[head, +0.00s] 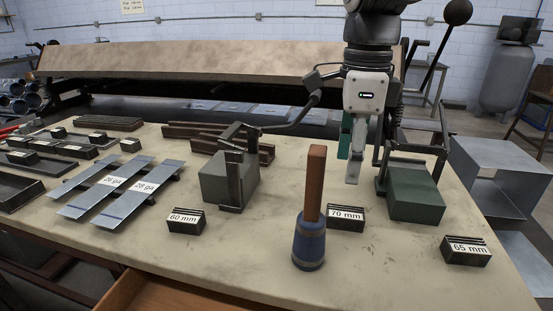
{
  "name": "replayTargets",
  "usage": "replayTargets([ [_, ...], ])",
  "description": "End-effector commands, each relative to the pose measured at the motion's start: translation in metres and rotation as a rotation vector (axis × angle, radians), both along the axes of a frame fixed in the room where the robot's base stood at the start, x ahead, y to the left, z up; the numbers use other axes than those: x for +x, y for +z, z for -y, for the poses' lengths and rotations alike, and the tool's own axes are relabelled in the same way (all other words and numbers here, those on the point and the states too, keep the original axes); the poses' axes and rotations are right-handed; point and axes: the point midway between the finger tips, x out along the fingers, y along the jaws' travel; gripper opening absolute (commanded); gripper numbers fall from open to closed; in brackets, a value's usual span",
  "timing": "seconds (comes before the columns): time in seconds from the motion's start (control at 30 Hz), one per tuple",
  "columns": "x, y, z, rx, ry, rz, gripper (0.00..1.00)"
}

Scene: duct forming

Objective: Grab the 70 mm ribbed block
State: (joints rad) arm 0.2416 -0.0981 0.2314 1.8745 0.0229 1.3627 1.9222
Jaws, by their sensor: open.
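The 70 mm ribbed block (345,218) is small and black, with a white "70 mm" label on its front and ribs on top. It sits upright on the table, right beside the mallet in the picture. My gripper (353,168) points down, open and empty. It appears above and behind the block, apart from it. The gap between the fingertips is hard to make out from this angle.
A mallet (309,243) stands on its blue head, handle up. Similar blocks read 60 mm (186,220) and 65 mm (466,251). A green block-shaped object (414,195) lies right of my gripper, a grey one (215,180) left. The table (390,265) is clear in front of the block.

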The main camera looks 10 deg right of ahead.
Motion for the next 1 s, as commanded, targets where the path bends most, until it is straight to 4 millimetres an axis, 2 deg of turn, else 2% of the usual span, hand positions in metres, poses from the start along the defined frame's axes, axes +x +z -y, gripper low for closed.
replayTargets([
  [0.03, 0.0, -0.011, 0.0, 0.001, 0.0, -0.004, 0.53],
  [0.2, 0.0, -0.04, 0.0, 0.001, 0.0, -0.004, 0.53],
  [0.47, 0.0, -0.059, 0.0, 0.0, 0.001, -0.001, 0.53],
  [0.8, 0.001, -0.103, 0.0, 0.0, 0.002, -0.002, 0.53],
  [1.0, 0.001, -0.108, 0.0, -0.001, 0.001, 0.0, 0.53],
])
